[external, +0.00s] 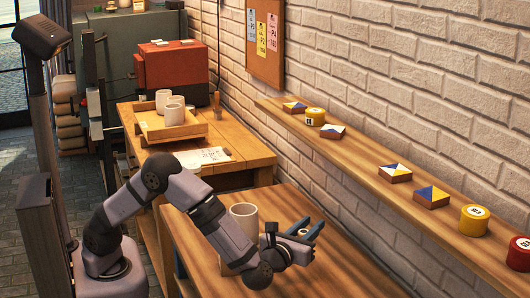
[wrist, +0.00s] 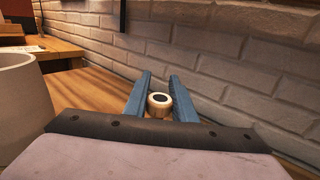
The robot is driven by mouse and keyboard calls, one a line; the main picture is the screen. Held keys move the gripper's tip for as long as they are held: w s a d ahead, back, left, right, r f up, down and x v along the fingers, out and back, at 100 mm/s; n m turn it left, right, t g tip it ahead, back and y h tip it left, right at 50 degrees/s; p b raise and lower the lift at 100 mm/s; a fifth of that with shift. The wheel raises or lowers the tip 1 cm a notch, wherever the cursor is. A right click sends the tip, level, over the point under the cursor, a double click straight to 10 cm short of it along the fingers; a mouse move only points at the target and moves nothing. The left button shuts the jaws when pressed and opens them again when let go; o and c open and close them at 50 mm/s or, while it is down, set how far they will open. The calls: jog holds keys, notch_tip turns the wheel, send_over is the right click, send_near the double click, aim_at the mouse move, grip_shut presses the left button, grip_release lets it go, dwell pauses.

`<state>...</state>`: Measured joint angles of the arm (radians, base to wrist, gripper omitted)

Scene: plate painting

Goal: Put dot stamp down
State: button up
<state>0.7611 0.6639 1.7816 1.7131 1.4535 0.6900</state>
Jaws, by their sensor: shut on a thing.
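My gripper (external: 308,227) is low over the right part of the near wooden table. Its two blue fingers also show in the wrist view (wrist: 160,78). They are shut on the dot stamp (wrist: 159,103), a small round wooden piece with a pale end face and a dark dot. The stamp sits between the fingers close to the palm, and its lower part is hidden by the gripper body. In the external view it is small and mostly covered by the fingers. I cannot tell whether it touches the table.
A beige cup (external: 244,213) stands on the near table (external: 345,262), left of my gripper; it also shows in the wrist view (wrist: 20,105). The brick wall (external: 400,110) and a shelf (external: 375,162) with tiles and round pots run along the right. Bare tabletop lies beyond the cup.

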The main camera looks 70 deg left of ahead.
jog(key=shift+s+d+f+h+b, duration=0.15)
jog(key=shift+s+d+f+b, duration=0.2)
jog(key=shift+d, duration=0.25)
jog(key=shift+s+d+f+h+b, duration=0.1)
jog(key=shift+s+d+f+h, duration=0.1)
jog(key=shift+s+d, duration=0.3)
jog(key=shift+w+d, duration=0.1)
jog(key=shift+f, duration=0.1)
jog(key=shift+f+b, duration=2.9)
jog(key=shift+f, duration=0.4)
jog(key=shift+f+b, duration=0.3)
jog(key=shift+f, duration=0.25)
jog(key=o, duration=1.1)
jog(key=shift+v, duration=3.65)
